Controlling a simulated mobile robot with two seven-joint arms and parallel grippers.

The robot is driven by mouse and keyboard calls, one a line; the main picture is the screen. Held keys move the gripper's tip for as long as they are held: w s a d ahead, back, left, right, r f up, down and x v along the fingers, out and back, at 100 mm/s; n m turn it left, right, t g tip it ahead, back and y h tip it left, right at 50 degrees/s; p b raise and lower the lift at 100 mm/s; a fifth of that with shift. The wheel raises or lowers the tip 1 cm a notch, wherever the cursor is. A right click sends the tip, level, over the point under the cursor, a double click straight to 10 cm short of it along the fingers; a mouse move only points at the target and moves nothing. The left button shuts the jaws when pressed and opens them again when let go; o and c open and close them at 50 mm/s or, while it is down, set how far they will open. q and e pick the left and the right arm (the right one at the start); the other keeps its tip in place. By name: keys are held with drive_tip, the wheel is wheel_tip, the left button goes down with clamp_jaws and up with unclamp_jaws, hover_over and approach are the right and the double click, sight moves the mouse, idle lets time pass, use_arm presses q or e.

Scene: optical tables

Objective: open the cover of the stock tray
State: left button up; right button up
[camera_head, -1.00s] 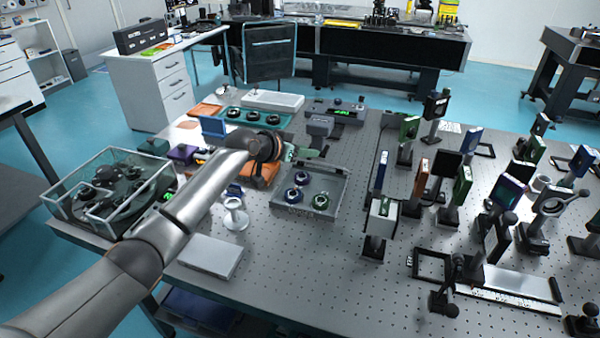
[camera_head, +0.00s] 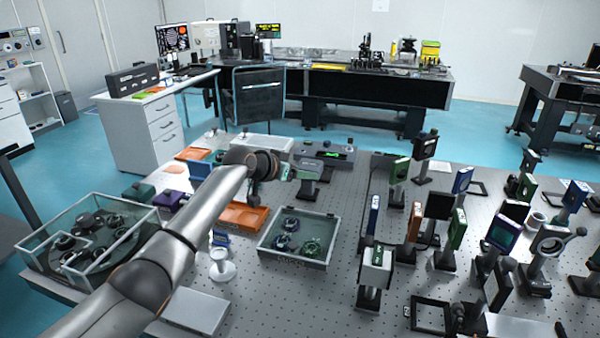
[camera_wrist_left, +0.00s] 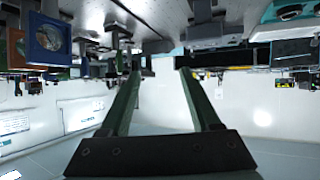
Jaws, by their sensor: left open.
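The stock tray (camera_head: 327,263) is a grey box with a label on its front, standing on the perforated table. A clear cover appears to lie over it, and several dark round optics show through. Whether the cover is fully down is hard to tell. The tray is not identifiable in that view. My right gripper is not in view.
A larger glass-walled box (camera_head: 45,278) stands at the left table edge. A white stemmed dish (camera_head: 222,270) and a flat grey box (camera_head: 198,311) lie left of the tray. An orange tray (camera_head: 243,217) sits behind it. Mounted optics crowd the right; bare table lies in front.

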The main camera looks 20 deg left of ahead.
use_arm(q)
drive_tip(key=v, duration=1.2)
drive_tip(key=shift+s+b, duration=0.2)
drive_tip(key=shift+b, duration=0.15)
drive_tip(key=shift+a+r, duration=0.1)
